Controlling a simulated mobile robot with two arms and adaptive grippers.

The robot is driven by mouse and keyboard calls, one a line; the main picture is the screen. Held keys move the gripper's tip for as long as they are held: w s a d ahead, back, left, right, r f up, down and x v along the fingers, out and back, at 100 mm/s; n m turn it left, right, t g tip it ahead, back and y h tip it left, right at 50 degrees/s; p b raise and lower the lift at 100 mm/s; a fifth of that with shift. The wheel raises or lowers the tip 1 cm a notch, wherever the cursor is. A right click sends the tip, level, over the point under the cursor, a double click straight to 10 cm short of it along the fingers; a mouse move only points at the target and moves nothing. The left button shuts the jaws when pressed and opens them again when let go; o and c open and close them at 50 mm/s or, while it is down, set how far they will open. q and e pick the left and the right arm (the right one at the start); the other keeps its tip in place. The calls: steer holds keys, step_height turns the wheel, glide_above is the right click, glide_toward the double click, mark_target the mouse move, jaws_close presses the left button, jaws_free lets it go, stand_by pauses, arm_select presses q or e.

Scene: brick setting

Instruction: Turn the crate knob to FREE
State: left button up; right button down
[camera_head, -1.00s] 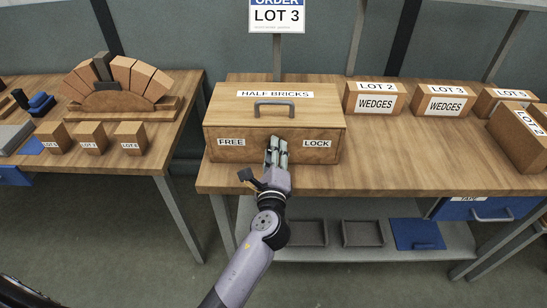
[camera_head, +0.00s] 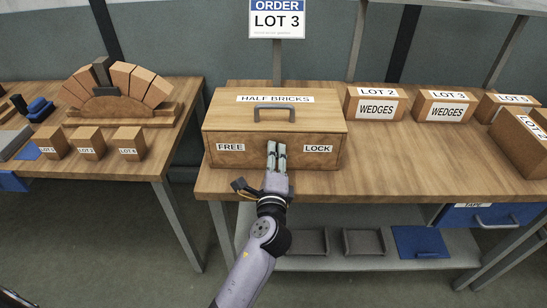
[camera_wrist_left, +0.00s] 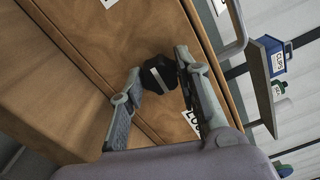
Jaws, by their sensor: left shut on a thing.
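The wooden HALF BRICKS crate (camera_head: 220,125) stands on the bench with a grey handle on top. Its front carries a FREE label (camera_head: 231,147) at left and a LOCK label (camera_head: 318,148) at right. My left gripper (camera_head: 276,149) reaches the front between these labels and hides the knob in the head view. In the left wrist view, the black knob (camera_wrist_left: 157,78) with a pale mark sits between the fingers of my left gripper (camera_wrist_left: 155,88), which is shut on it. I cannot tell which label the mark points to. My right gripper is not in view.
Several wedge boxes (camera_head: 376,106) stand on the bench to the right of the crate. A brick arch (camera_head: 112,100) and small boxes (camera_head: 87,143) are on the left table. A lower shelf (camera_head: 375,258) holds grey trays and a blue one. The bench front beside the arm is clear.

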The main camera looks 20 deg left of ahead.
arm_select(q)
steer(key=o, duration=1.1)
steer(key=shift+o, duration=0.2)
steer(key=shift+s, duration=0.1)
steer(key=v, duration=1.2)
